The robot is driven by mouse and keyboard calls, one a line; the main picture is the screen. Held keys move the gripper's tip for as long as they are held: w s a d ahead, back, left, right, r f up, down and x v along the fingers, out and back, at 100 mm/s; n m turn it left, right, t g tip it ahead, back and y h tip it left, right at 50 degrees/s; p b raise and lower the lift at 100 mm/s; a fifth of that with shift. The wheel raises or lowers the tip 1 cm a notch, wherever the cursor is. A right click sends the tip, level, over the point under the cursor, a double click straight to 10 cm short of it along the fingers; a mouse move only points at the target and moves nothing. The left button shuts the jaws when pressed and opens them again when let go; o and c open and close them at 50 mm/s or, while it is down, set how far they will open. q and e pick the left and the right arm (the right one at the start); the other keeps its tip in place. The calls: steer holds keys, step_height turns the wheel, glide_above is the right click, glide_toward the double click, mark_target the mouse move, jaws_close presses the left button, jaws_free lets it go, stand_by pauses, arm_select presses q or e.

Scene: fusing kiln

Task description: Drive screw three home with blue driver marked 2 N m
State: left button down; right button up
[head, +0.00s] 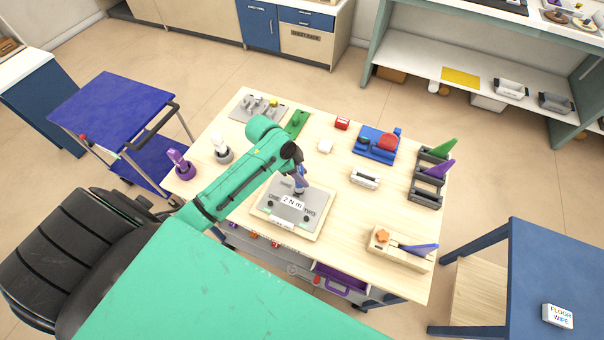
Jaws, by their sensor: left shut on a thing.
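My left gripper (297,170) points down over the middle of the wooden table (347,222). It is shut on the blue driver (301,186), which stands about upright over a grey metal plate (315,203). A white label reading "2 N m" shows in front of the driver. The plate lies on a pale wooden board, with dark round spots near its corners. The driver's tip and the screw under it are too small or hidden to make out. My right gripper is not in view.
A purple-handled tool (178,160) and a white-handled tool (220,146) stand in holders at the left. A wooden block with an orange knob (401,246) sits front right.

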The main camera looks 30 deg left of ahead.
mark_target(302, 169)
arm_select(q)
steer(key=shift+s, duration=0.1)
steer(key=shift+r, duration=2.45)
